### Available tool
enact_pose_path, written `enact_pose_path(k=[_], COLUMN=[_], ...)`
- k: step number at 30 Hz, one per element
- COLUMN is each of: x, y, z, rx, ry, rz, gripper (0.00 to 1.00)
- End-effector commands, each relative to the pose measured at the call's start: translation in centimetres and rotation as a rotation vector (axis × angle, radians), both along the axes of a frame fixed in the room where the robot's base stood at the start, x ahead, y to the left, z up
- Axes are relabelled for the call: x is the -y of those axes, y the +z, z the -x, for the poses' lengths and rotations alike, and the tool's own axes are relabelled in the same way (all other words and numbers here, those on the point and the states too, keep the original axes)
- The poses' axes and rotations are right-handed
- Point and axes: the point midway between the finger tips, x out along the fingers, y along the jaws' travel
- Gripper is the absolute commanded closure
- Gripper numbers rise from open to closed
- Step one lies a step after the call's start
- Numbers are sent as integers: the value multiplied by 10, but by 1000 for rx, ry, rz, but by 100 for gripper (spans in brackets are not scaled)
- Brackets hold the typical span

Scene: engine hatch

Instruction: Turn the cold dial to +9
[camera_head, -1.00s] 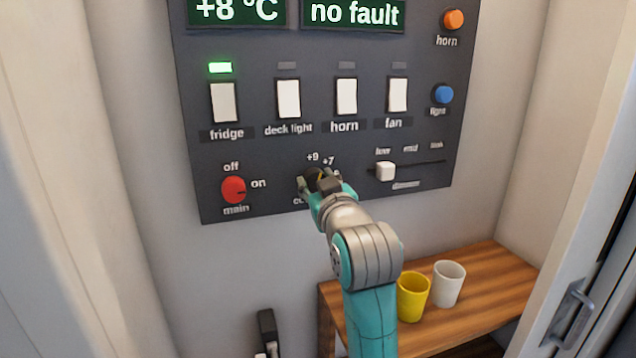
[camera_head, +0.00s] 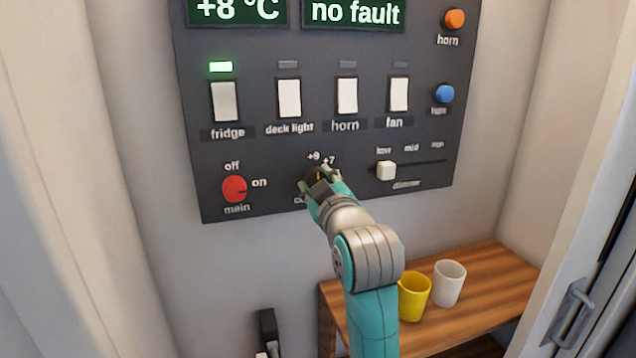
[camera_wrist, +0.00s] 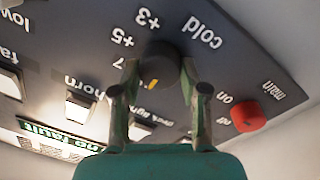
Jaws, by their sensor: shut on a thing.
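The cold dial (camera_head: 318,173) is a dark round knob with a yellow pointer mark, low on the dark panel. It also shows in the wrist view (camera_wrist: 160,64), where the picture is upside down. My gripper (camera_head: 321,179) is shut on the dial, one finger on each side, as the wrist view (camera_wrist: 161,68) shows. In the head view the yellow mark points nearly straight up, close to the +9 label. The +9 and +7 labels are readable there; my gripper covers most of the other markings. In the wrist view +3 and +5 are readable.
The red main knob (camera_head: 234,189) is left of the dial, the white dimmer slider (camera_head: 386,170) right. Four rocker switches sit above, including fridge (camera_head: 224,101) under a lit green lamp. The temperature display (camera_head: 237,11) reads +8 °C. Yellow (camera_head: 413,296) and white (camera_head: 449,283) cups stand on a wooden shelf.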

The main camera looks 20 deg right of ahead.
Motion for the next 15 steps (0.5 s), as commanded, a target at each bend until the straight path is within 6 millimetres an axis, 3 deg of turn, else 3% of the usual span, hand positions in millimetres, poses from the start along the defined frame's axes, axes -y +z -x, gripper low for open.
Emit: enact_pose_path(k=[4,5,8,15], x=[0,0,0,0], y=[0,0,0,0], z=[0,0,0,0], rx=[-1,-1,-1,0], ry=[1,1,1,0], rz=[2,2,1,0], gripper=[91,54,31,31])
